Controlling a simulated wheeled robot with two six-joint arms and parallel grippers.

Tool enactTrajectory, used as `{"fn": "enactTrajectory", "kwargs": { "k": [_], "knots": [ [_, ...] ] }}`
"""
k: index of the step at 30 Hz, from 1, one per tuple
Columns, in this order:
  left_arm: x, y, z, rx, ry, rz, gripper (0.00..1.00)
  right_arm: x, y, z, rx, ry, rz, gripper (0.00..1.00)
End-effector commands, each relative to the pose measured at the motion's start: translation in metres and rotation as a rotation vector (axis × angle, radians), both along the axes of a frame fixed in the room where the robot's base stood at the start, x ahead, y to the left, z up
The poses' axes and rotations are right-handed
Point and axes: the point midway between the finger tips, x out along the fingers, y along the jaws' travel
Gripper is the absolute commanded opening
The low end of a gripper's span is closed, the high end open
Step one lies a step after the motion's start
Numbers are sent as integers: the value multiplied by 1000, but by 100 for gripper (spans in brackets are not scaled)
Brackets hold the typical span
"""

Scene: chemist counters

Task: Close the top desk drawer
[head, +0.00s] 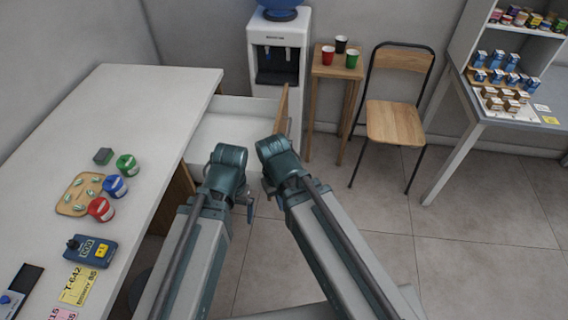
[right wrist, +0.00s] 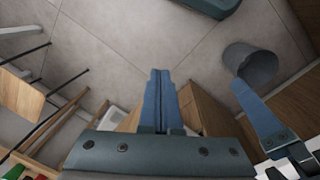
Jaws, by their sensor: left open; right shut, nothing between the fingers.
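The top desk drawer (head: 228,131) is pulled out from the far end of the white-topped desk (head: 125,125) in the head view. Its inside is white and its wooden front (head: 282,112) faces right. My left gripper (head: 249,204) is open and points down on the near side of the drawer, right of the desk. My right gripper (head: 267,188) is beside it, near the drawer front, mostly hidden by its own wrist. In the right wrist view its fingers (right wrist: 161,100) are together and empty. Whether either gripper touches the drawer cannot be told.
A water dispenser (head: 279,45) stands just behind the drawer. A wooden stool (head: 337,67) with cups and a folding chair (head: 395,120) stand to the right. A grey bin (right wrist: 251,66) shows in the right wrist view. Open floor (head: 460,240) lies at lower right.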

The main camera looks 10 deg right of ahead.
Motion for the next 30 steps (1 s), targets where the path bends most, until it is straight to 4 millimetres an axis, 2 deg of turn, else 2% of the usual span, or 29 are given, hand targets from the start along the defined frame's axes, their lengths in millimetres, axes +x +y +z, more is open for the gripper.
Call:
{"fn": "enactTrajectory", "kwargs": {
  "k": [1,3,24,30],
  "knots": [
    [0,0,-41,0,0,-1,98,3,-4,-41,5,-4,-14,0],
    [0,0,-67,1,-1,-2,98,7,-9,-67,11,-10,-30,0],
    [1,0,-320,2,-3,-10,98,41,-61,-321,93,-57,-201,0],
    [1,0,-375,1,-3,-12,98,61,-68,-375,177,-53,-264,0]
  ]
}}
